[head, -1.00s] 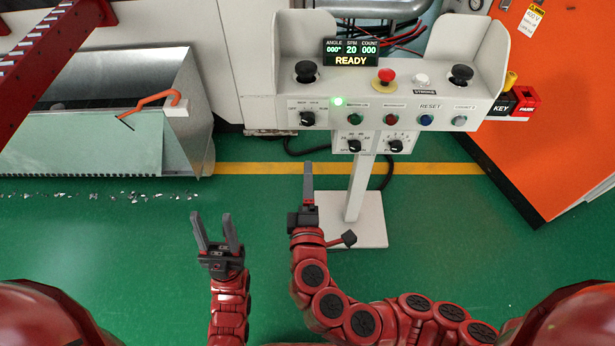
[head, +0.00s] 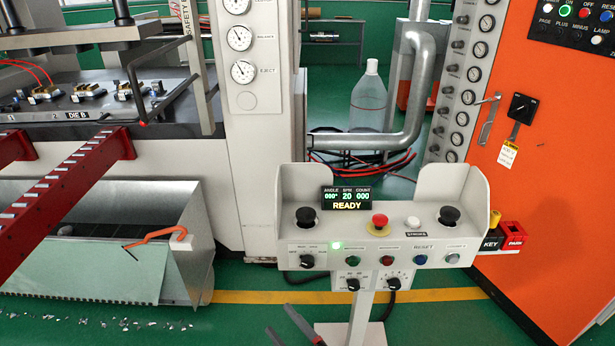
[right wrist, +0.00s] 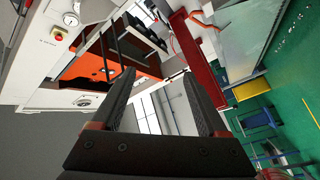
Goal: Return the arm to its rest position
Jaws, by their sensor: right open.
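My right gripper (head: 278,317) shows only as two dark fingers at the bottom edge of the head view, left of the control stand's foot. The fingers are spread and nothing is between them. In the right wrist view the same gripper (right wrist: 157,78) has its two dark fingers apart and empty. The rest of the right arm is below the head view. My left gripper and arm are not in view.
The control console (head: 400,257) stands on a post (head: 362,318) just right of the gripper. A grey chute (head: 185,240) with an orange hook tool (head: 165,234) is at left. An orange cabinet (head: 560,140) is at right.

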